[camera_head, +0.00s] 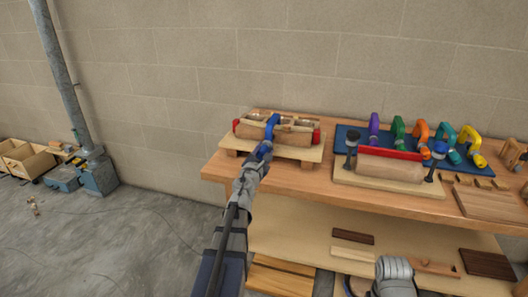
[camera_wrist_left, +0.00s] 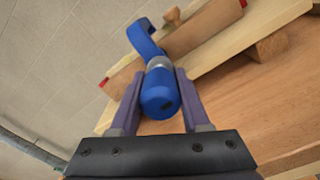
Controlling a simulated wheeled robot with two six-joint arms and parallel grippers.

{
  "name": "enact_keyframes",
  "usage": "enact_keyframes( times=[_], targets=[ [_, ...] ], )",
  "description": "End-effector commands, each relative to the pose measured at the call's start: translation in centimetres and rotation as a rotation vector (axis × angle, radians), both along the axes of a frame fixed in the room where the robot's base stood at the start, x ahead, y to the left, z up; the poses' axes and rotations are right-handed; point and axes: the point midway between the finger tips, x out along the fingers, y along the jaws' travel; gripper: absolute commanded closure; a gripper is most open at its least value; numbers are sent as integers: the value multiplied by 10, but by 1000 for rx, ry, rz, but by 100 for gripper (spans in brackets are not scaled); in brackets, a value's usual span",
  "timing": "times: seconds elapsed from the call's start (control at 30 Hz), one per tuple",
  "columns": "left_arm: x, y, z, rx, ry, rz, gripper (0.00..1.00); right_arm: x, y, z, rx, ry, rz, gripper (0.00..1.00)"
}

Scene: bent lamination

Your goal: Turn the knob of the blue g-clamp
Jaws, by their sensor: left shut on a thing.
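The blue g-clamp (camera_head: 272,124) sits over the wooden roll-shaped form (camera_head: 293,137) on a pale board at the left of the bench. In the left wrist view its curved frame (camera_wrist_left: 147,40) hooks over the wood's edge, and its blue knob (camera_wrist_left: 160,95) points toward my camera. My left gripper (camera_head: 262,156) reaches up to the clamp from the front. In the left wrist view its two fingers (camera_wrist_left: 161,90) stand on either side of the knob, shut on it. The clamp's far contact is hidden behind the wood.
A second form with a red strip (camera_head: 390,169) and two dark clamps stands on a board (camera_head: 375,187) to the right. Behind it, several coloured clamps lie on a blue mat (camera_head: 347,134). Wood pieces lie on the lower shelf (camera_head: 300,238). The bench between the two boards is mostly clear.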

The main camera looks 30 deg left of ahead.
Motion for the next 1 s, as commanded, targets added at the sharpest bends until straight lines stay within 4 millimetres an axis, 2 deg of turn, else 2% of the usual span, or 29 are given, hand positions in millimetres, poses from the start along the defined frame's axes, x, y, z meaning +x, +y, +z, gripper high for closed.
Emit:
enact_keyframes(
  times=[0.6,1.0],
  targets=[
    [2,2,0,550,142,2,100,0,0,1,0,0,0,50],
    [3,2,1,780,202,3,100,0,0,1,0,0,0,50]
  ],
)
